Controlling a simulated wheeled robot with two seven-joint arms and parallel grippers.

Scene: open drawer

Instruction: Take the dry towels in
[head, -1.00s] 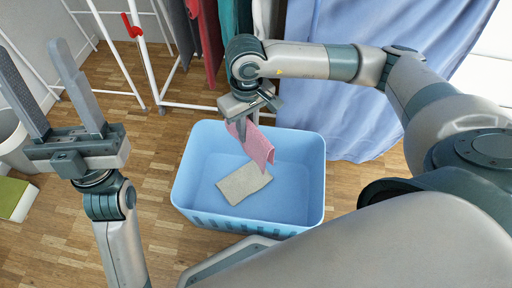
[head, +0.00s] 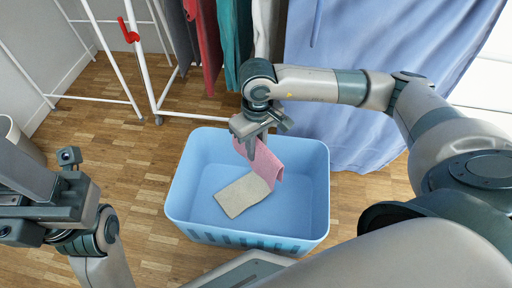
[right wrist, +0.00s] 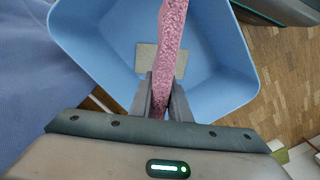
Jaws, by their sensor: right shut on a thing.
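My right gripper (head: 250,148) is shut on a pink towel (head: 268,168), which hangs from the fingers over the blue basket (head: 318,195). In the right wrist view the pink towel (right wrist: 172,45) is pinched between both fingers (right wrist: 162,100), with the basket (right wrist: 225,85) below. A beige towel (head: 240,196) lies flat on the basket floor, and the pink towel's lower end overlaps it in the head view. Whether they touch is unclear. My left gripper (head: 25,180) is at the left edge, partly cut off, away from the basket. Red, teal and white cloths (head: 228,45) hang at the back.
A white drying rack (head: 150,85) with a red clip (head: 128,32) stands behind the basket at the left. A large blue cloth (head: 350,90) hangs behind the basket at the right. Wooden floor (head: 130,155) is clear left of the basket.

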